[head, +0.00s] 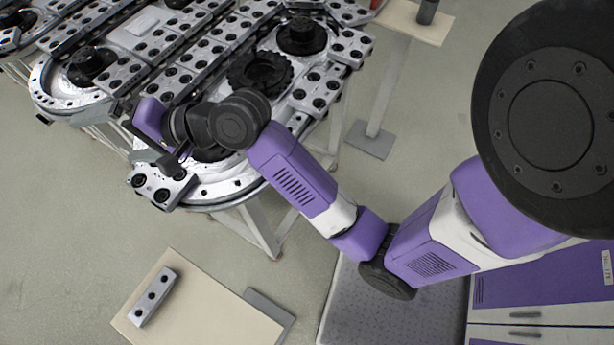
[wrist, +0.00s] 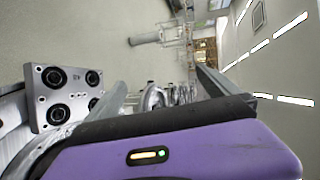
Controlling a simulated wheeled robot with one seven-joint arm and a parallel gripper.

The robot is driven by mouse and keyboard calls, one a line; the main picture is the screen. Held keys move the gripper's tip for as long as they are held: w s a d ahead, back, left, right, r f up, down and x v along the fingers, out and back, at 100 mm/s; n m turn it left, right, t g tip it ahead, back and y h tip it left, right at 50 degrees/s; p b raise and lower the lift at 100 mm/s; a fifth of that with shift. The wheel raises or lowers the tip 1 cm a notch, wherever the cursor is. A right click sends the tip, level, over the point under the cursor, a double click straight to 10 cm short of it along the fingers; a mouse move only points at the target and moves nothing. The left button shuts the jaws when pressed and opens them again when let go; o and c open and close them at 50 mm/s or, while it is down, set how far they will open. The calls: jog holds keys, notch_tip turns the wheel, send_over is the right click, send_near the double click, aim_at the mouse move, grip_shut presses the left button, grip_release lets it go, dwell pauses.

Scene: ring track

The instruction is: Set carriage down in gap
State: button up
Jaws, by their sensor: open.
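The ring track (head: 233,188) is a silver oval rail on a raised frame, with many silver carriages with black round bushings along it. My gripper (head: 140,143) is at the track's near left end, its fingers apart with nothing seen between them. A carriage (head: 160,187) sits at that end of the track, just below the fingers. In the wrist view, a carriage plate (wrist: 65,92) with several black bushings stands left of my open gripper (wrist: 163,85), apart from the right finger. Whether the left finger touches it I cannot tell. My arm hides part of the track, and I cannot make out the gap.
A low beige-topped stand (head: 215,310) at the bottom left bears a silver block (head: 153,296) with dark holes. Another beige stand (head: 410,20) is at the top right. Black round hubs (head: 301,36) rise inside the track. The floor left of the track is clear.

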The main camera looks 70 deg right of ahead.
jog(key=s+a+f+n+h, duration=0.25)
jog(key=s+f, duration=0.25)
jog(key=s, duration=0.5)
jog(key=s+a+f+n+h, duration=0.1)
jog(key=s+a+f+h, duration=0.3)
jog(key=s, duration=0.7)
jog(key=s+d+r+n+y, duration=0.1)
jog(key=s+d+n, duration=0.1)
jog(key=s+n, duration=0.3)
jog(key=s+d+r+n+y, duration=0.1)
jog(key=s+d+r+n, duration=0.1)
jog(key=s+n, duration=0.4)
jog(key=s+d, duration=0.1)
jog(key=s, duration=0.4)
jog(key=shift+d+y, duration=0.3)
jog(key=shift+y, duration=0.05)
jog(key=shift+r, duration=0.1)
jog(key=shift+f+b, duration=0.8)
jog(key=shift+f, duration=0.05)
